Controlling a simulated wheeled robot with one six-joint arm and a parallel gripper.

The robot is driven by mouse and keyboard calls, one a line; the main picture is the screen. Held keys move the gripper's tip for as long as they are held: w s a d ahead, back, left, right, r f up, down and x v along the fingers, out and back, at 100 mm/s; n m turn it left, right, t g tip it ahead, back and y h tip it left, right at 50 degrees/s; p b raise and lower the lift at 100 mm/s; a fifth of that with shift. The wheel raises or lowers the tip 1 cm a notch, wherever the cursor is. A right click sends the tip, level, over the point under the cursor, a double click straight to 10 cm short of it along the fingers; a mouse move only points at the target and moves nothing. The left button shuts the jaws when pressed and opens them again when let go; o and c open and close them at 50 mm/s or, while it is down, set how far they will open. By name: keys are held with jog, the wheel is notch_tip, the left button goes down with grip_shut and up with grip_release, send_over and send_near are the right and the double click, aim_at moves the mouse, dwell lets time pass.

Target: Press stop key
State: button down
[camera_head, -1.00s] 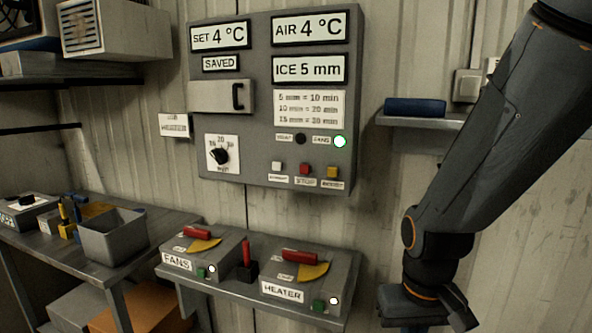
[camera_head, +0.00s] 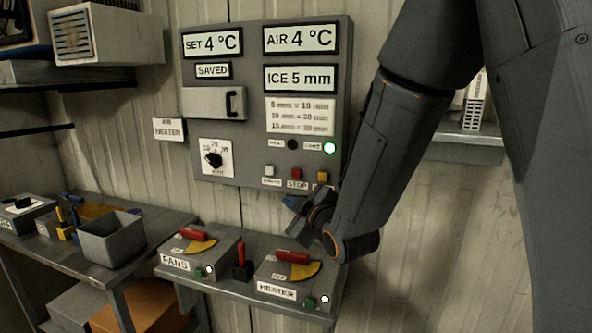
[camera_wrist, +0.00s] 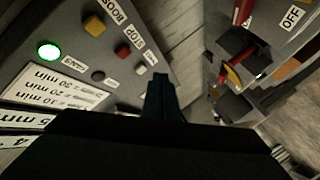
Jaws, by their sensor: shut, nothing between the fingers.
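The red stop key (camera_head: 297,174) sits in the bottom row of the grey control panel (camera_head: 258,185), between a white key (camera_head: 268,170) and a yellow key (camera_head: 322,177). It also shows in the wrist view (camera_wrist: 122,51), with the STOP label beside it. My gripper (camera_head: 290,215) is just below the panel's key row, apart from the red key. In the wrist view its fingertips (camera_wrist: 160,78) are together, empty, near the panel's lower edge and to the right of the keys.
Below the panel, a shelf holds the FANS box (camera_head: 177,264) and the HEATER box (camera_head: 277,291), each with a red lever. A red-handled switch (camera_head: 242,262) stands between them. A grey bin (camera_head: 110,240) is on the left bench. A green lamp (camera_head: 329,147) glows on the panel.

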aim_at(296, 174)
jog(key=a+r, duration=0.1)
jog(key=a+r+n+y, duration=0.1)
jog(key=shift+r+t, duration=0.35)
jog(key=shift+t, duration=0.05)
jog(key=shift+w, duration=0.1)
jog(key=shift+w+d+b, duration=0.15)
jog(key=shift+w+d, duration=0.35)
jog(key=shift+w, duration=0.85)
jog(key=shift+w+d+b, duration=0.1)
jog(key=shift+w+d, duration=0.45)
jog(key=shift+w, duration=0.85)
jog(key=shift+w+d+b, duration=0.15)
jog(key=shift+w+d, duration=0.35)
jog(key=shift+w, duration=0.85)
jog(key=shift+w+d, duration=0.15)
jog(key=shift+w, duration=0.25)
